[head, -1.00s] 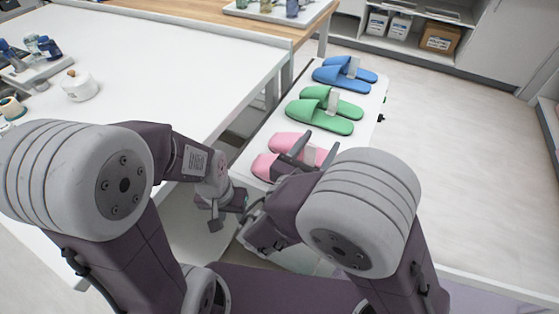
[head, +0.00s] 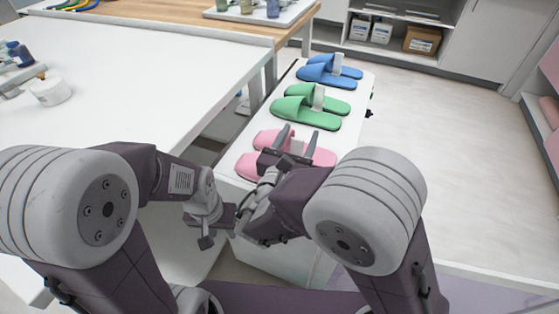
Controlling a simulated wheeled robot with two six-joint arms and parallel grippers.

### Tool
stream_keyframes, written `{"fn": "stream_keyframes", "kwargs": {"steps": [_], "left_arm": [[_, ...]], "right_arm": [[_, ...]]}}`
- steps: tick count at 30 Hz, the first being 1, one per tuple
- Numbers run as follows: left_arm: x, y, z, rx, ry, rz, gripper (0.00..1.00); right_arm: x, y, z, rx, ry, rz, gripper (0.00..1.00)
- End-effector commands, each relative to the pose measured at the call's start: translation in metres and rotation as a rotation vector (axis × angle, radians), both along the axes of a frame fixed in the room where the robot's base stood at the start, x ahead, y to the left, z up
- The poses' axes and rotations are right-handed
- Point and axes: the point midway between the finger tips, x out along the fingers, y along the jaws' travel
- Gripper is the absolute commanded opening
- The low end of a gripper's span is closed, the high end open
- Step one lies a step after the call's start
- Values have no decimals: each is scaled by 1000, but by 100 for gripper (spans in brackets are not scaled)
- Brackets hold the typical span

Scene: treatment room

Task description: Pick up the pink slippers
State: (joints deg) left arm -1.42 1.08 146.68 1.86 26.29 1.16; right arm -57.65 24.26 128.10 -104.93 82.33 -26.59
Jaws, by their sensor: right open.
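The pair of pink slippers (head: 323,158) lies side by side on the near part of a narrow white bench, with a small pale band joining them in the middle. My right gripper (head: 297,141) is open over the pair, with one finger on each side of the pale band. I cannot tell whether the fingers touch the slippers. The gripper and its wrist hide part of the near slipper. My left gripper (head: 217,226) hangs to the left of the bench's near end, apart from the slippers. Its jaw gap is not clear.
Green slippers (head: 325,120) and blue slippers (head: 318,74) lie farther back on the white bench (head: 352,108). A large white table (head: 150,75) stands to the left, with a white jar (head: 50,92) on it. Open floor (head: 440,150) lies to the right.

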Motion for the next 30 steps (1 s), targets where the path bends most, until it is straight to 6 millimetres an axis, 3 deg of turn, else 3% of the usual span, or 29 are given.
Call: {"fn": "stream_keyframes", "kwargs": {"steps": [4, 11, 15, 17, 30], "left_arm": [[0, 0, -7, 0, 0, 0, 36], [0, 0, -6, 0, 0, 0, 36], [0, 0, -6, 0, 0, 0, 36], [0, 0, -6, 0, 0, 0, 36], [0, 0, -6, 0, 0, 0, 36]], "right_arm": [[18, -5, -1, 1, 0, -2, 55], [19, -5, 0, 0, 0, 0, 52], [19, -5, 0, -1, 0, 0, 13], [19, -5, 0, -1, 0, 0, 0], [19, -5, 0, -1, 1, 0, 0]]}}
